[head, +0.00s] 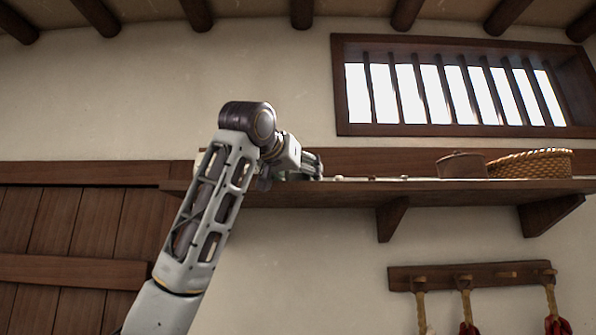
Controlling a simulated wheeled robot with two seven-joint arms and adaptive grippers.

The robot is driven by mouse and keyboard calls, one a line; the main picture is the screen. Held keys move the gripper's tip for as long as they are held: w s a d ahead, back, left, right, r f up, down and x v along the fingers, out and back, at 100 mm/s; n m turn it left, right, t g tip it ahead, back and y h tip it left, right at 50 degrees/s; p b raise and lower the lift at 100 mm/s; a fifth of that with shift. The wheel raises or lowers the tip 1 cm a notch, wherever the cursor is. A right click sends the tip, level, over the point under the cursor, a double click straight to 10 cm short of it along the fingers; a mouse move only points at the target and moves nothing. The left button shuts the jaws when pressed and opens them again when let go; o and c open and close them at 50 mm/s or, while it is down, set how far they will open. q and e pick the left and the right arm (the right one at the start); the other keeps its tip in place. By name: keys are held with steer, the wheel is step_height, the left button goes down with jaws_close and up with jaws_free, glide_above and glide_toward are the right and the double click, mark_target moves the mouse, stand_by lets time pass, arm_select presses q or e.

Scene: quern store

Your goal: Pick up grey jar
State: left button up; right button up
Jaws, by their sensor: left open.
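My left arm reaches up from the lower left to the wooden wall shelf (345,193). Its gripper (314,165) is at shelf height, over or just in front of the shelf's left half, with its jaws open. The fingers are small and partly overlap each other in this view. I cannot make out a grey jar clearly; a small dull patch right by the gripper is mostly covered by the gripper and wrist, and I cannot tell what it is. My right gripper is not in view.
A brown lidded pot (462,166) and a wicker basket (533,163) stand on the shelf's right half. Small pale items lie between them and the gripper. A barred window (352,88) is above. A peg rail (440,277) with hanging bundles is below.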

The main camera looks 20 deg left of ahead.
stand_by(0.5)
arm_select(q)
steer(key=c, duration=1.3)
steer(key=shift+r, duration=0.2)
steer(key=shift+c, duration=0.2)
steer(key=shift+r, duration=1.15)
step_height(320, 180, up, 15)
steer(key=p, duration=0.3)
steer(key=shift+r, duration=0.15)
